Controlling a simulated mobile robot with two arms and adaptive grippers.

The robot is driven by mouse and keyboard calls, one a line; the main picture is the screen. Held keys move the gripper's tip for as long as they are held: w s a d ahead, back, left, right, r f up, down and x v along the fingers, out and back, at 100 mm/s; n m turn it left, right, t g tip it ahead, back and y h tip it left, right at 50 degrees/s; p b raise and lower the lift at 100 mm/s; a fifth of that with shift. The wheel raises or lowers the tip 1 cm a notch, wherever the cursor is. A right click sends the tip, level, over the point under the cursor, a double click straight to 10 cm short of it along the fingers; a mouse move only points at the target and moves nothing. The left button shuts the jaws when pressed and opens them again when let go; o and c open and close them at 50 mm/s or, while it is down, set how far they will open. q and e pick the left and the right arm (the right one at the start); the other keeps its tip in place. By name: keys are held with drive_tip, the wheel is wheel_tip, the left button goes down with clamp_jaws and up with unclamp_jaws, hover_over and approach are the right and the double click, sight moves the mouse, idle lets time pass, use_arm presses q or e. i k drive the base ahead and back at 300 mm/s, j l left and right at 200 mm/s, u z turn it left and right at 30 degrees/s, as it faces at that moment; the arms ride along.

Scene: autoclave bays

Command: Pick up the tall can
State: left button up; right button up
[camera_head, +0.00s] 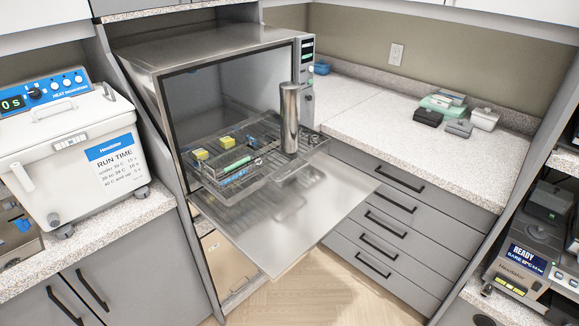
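The tall can (290,118) is a shiny metal cylinder. It stands upright at the right part of a wire rack (232,188) that reaches out of the open steel autoclave (205,52). Its top and front side are clear to see. Yellow blocks (199,154) and a green item (236,165) lie on the rack to the left of the can. Neither of my grippers is in view.
The autoclave's lowered door (290,235) juts out below the rack. A white heat incubator (72,160) stands on the left counter. The right counter (400,138) is mostly clear, with small boxes (442,104) at its back. A dark device (530,258) sits at far right.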

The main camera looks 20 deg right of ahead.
sight(290, 92)
drive_tip(key=i+j+z, duration=0.75)
